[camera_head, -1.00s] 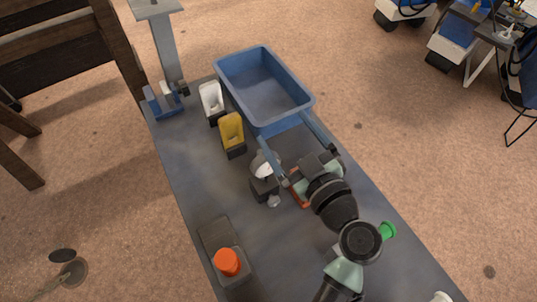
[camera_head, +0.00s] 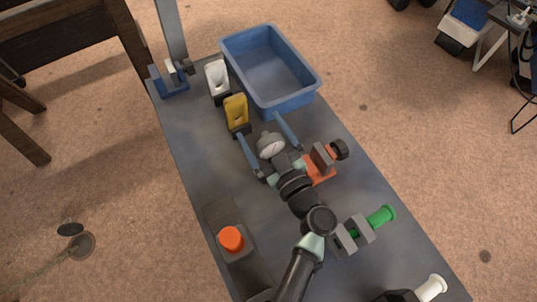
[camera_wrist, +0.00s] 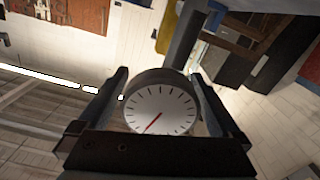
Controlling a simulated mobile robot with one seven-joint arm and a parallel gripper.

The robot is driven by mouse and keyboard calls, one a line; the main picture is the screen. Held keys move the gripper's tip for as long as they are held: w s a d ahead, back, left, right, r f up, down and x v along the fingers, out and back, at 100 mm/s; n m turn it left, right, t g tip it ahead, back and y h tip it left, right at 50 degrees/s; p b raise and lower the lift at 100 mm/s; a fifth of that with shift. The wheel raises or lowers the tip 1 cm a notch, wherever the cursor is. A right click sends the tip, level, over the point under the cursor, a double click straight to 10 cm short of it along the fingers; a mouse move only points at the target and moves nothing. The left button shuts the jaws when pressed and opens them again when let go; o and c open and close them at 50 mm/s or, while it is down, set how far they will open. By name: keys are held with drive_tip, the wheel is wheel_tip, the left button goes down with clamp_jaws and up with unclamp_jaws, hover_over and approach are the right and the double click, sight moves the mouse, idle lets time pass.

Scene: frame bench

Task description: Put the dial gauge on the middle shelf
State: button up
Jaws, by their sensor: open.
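The dial gauge (camera_head: 271,147) has a round white face and a dark rim. It is on the grey bench, right of the yellow part. My gripper (camera_head: 259,127) is open, with one blue finger on each side of the gauge. In the wrist view the gauge (camera_wrist: 160,108) sits between the two fingers, its face with a red needle turned to the camera. I cannot tell whether either finger touches it. My gripper hides the gauge's lower part. I cannot make out a middle shelf in these views.
A blue bin (camera_head: 270,70) stands at the bench's far end. A yellow part (camera_head: 236,112) and a white part (camera_head: 216,78) stand left of it. An orange clamp-like tool (camera_head: 320,167) and a green-handled tool (camera_head: 372,222) lie right of my arm. A box with an orange button (camera_head: 231,239) is front left.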

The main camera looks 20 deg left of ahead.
drive_tip(key=shift+c, duration=0.2)
clamp_jaws()
drive_tip(key=shift+w+a+r, duration=0.1)
drive_tip(key=shift+r, duration=0.05)
idle(0.4)
